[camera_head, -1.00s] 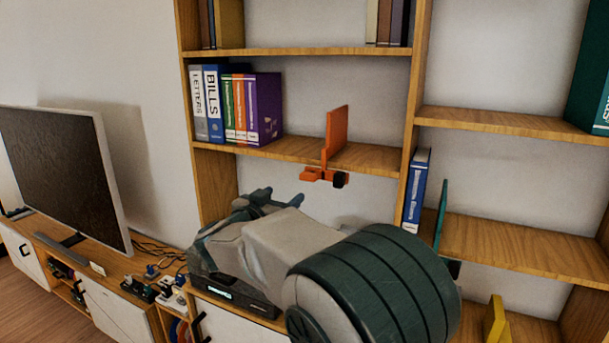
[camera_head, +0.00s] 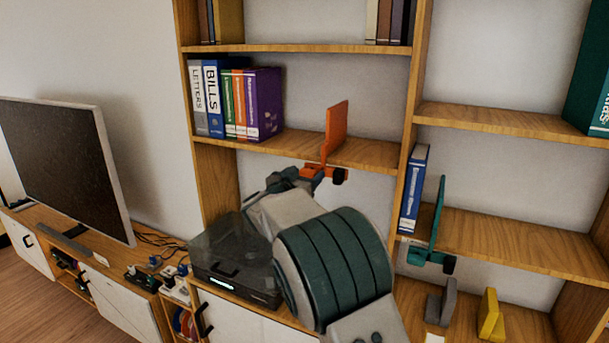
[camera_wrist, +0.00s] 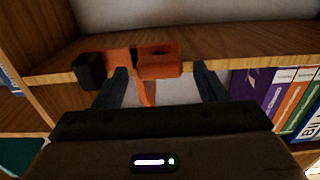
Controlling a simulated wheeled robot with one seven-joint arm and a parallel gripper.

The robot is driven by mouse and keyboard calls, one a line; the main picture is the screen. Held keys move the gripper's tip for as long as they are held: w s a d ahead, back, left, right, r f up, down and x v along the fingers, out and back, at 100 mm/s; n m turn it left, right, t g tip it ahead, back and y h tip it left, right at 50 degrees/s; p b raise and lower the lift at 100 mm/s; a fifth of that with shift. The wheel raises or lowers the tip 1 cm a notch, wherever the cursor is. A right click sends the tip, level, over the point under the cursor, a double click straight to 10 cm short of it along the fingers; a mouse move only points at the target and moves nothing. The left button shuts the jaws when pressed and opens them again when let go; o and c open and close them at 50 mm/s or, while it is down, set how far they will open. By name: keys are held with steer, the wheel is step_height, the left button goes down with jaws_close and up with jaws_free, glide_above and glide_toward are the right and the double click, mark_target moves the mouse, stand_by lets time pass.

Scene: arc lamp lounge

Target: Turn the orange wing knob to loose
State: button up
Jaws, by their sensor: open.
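The orange wing knob (camera_wrist: 158,66) sits on the clamp of an orange bookend (camera_head: 336,130) at the shelf's front edge. In the wrist view it lies between the fingertips of my open gripper (camera_wrist: 160,72), with a visible gap on each side. I cannot tell whether either finger touches it. In the head view my gripper (camera_head: 292,180) is just below and left of the clamp, and partly hides the knob. A black block (camera_wrist: 88,70) is on the clamp's other side, outside the fingers.
The shelf board (camera_head: 370,154) is directly above my gripper. Several binders (camera_head: 235,103) stand on it to the left. A teal bookend (camera_head: 437,225) and a blue book (camera_head: 413,190) are on the lower shelf to the right. A dark box (camera_head: 235,260) is below.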

steer(key=c, duration=1)
steer(key=m+b, duration=0.1)
steer(key=m, duration=0.1)
steer(key=m+b, duration=0.2)
steer(key=shift+d+f, duration=0.1)
steer(key=shift+f, duration=0.1)
steer(key=shift+s+d+f+m+b, duration=0.1)
steer(key=shift+m+b, duration=2.45)
steer(key=shift+m, duration=0.9)
steer(key=shift+d+f+m+b, duration=0.1)
steer(key=shift+m+b, duration=2.45)
steer(key=shift+m, duration=0.9)
steer(key=shift+a+r, duration=0.1)
